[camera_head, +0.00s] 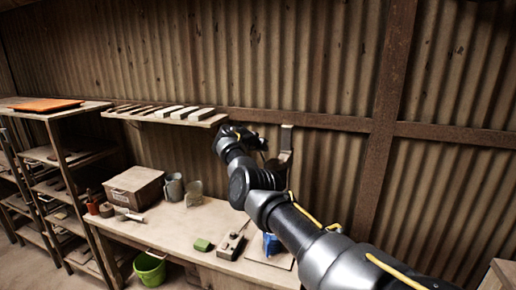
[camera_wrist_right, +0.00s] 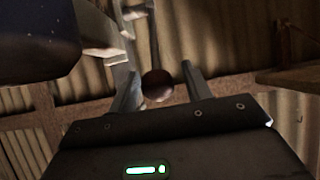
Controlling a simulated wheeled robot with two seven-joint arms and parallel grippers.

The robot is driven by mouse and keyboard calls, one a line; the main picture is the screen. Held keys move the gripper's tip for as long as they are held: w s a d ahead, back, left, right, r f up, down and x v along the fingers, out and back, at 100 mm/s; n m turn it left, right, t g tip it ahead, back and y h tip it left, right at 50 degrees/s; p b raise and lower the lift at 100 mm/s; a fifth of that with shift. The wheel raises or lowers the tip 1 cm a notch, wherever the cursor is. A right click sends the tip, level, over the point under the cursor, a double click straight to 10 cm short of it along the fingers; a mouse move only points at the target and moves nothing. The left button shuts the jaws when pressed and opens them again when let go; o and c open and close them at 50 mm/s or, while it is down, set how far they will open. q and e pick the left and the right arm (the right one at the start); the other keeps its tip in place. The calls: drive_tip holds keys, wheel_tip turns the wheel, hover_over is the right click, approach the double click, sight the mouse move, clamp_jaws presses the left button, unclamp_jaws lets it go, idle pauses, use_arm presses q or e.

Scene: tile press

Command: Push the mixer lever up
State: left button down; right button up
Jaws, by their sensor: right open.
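In the right wrist view, the mixer lever shows as a thin dark rod ending in a reddish-brown ball knob (camera_wrist_right: 157,86). My right gripper (camera_wrist_right: 160,68) is open, with one finger on each side of the knob in the picture. I cannot tell whether either finger touches it. A pale metal upright (camera_wrist_right: 121,60) stands beside the lever. In the head view, my right arm reaches in from the lower right and its hand is near the wall. The hand hides the lever there, and a grey upright (camera_head: 287,140) shows just behind it. My left gripper is not in view.
A workbench (camera_head: 165,232) stands below, with a box (camera_head: 134,187), metal jugs (camera_head: 174,187), a green block (camera_head: 203,245) and a blue item (camera_head: 271,244). A wall shelf (camera_head: 150,118) holds several tiles. A rack (camera_head: 62,118) stands left; a green bucket (camera_head: 149,270) is below.

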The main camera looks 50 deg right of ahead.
drive_tip(key=b+v, duration=0.6)
drive_tip(key=v, duration=0.4)
drive_tip(key=shift+s+a+r+b, duration=0.15)
drive_tip(key=shift+a+b, duration=0.15)
